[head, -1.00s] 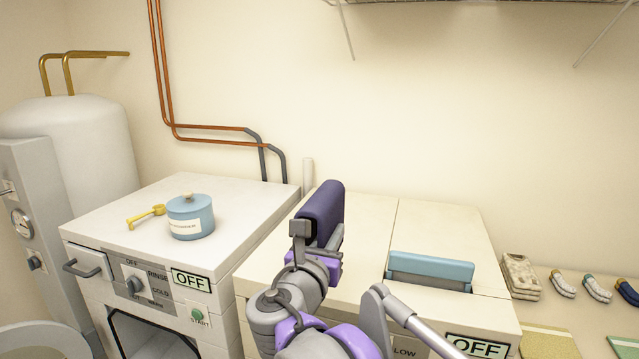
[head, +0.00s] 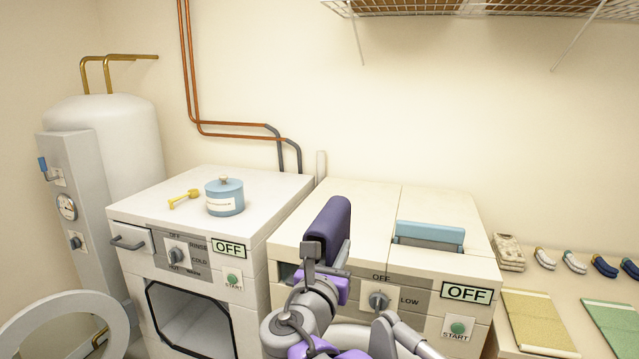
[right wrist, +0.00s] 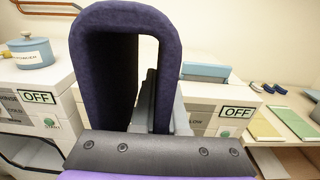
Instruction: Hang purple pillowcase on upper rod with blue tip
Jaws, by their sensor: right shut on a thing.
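The purple pillowcase (head: 332,220) is a dark folded piece, held upright in front of the right-hand machine. In the right wrist view the pillowcase (right wrist: 195,30) is an upside-down U with a gap between its two sides. My right gripper (head: 326,256) is shut on the pillowcase. A grey finger of my right gripper (right wrist: 163,105) shows at the pillowcase's right side. My left gripper is not in view. No rod with a blue tip shows in either view.
A white machine (head: 145,200) with an open round door (head: 80,305) stands left. A blue pot (head: 225,198) and yellow scoop (head: 183,199) sit on it. A table (head: 555,292) with small folded items is right. A wire shelf (head: 470,8) hangs above.

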